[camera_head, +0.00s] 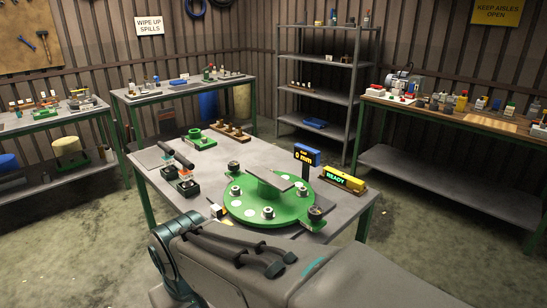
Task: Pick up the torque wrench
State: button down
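No item is clearly recognisable as the torque wrench at this size. Two tools with dark handles, a front one (184,160) and a back one (166,149), stand side by side in dark holders at the left of the near grey table (258,150); one may be it. A round green fixture (281,214) with several metal-and-dark fittings and a grey flat piece on top sits at the table's front. My arm fills the bottom of the view, in front of the table. My gripper is not visible.
A green bracket (199,139) and brown block (230,131) are at the back. Benches at left and right and a shelf (327,60) surround it; the floor between is open.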

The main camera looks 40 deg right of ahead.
aim_at(186, 173)
jog(key=z, duration=2.85)
jog(key=k, duration=0.9)
jog(key=u, duration=0.95)
jog(key=i, duration=1.05)
jog(key=u, duration=0.05)
